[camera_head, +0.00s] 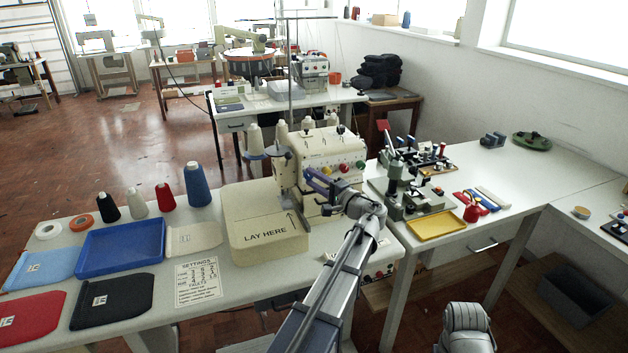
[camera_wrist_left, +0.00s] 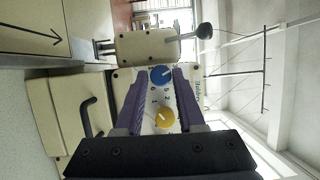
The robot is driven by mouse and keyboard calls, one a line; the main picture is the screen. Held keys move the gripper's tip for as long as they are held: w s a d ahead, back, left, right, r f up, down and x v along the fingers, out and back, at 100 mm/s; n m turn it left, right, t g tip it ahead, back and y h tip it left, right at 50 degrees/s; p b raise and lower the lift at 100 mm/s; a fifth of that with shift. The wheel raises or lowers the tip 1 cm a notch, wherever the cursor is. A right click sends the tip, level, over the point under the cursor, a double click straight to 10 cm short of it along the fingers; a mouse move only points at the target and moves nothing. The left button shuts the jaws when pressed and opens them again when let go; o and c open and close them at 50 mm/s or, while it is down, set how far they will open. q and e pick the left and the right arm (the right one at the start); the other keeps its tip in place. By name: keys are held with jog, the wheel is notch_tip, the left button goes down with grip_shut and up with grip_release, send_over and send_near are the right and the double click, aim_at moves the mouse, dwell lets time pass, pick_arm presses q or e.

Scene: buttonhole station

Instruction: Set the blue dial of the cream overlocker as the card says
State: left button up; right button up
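The cream overlocker (camera_head: 322,150) stands on the white table, with a green dial (camera_head: 343,167) and a red dial (camera_head: 360,165) on its front. In the left wrist view, the blue dial (camera_wrist_left: 161,76) with a pale pointer mark lies between the tips of my left gripper (camera_wrist_left: 160,73). The purple fingers stand apart, with a gap on each side of the dial. The yellow dial (camera_wrist_left: 164,117) is nearer the palm. In the head view my left gripper (camera_head: 311,178) hides the blue dial. The settings card (camera_head: 198,278) lies on the table; its figures are too small to read surely. My right gripper is out of view.
A cream bed marked LAY HERE (camera_head: 270,236) is left of the gripper. A blue tray (camera_head: 121,252), thread cones and cloth pouches fill the left table. A grey press (camera_head: 405,185) and yellow tray (camera_head: 436,226) stand to the right. The looper arm with a dark knob (camera_wrist_left: 204,31) is close by.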

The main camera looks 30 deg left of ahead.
pick_arm(q)
jog(key=o, duration=0.3)
jog(key=shift+v, duration=3.9)
jog(key=s+d+f+g+h+p, duration=0.2)
jog(key=s+d+f+h+p, duration=0.1)
jog(key=s+d, duration=0.5)
jog(key=s+d+f+g+h+p, duration=0.2)
jog(key=s+d+f+h, duration=0.3)
jog(key=d, duration=0.6)
jog(key=s+d+f+g+h+p, duration=0.1)
jog(key=s+d+f+h+p, duration=0.3)
jog(key=s+d+h, duration=0.4)
jog(key=shift+s+d+f+g+p, duration=0.15)
jog(key=shift+s+d, duration=0.1)
jog(key=shift+s, duration=0.4)
jog(key=shift+s+d+g+p, duration=0.15)
jog(key=shift+s+d, duration=0.1)
jog(key=shift+s, duration=0.45)
jog(key=shift+s+d+f+g+p, duration=0.15)
jog(key=shift+s+d, duration=0.1)
jog(key=shift+s, duration=0.4)
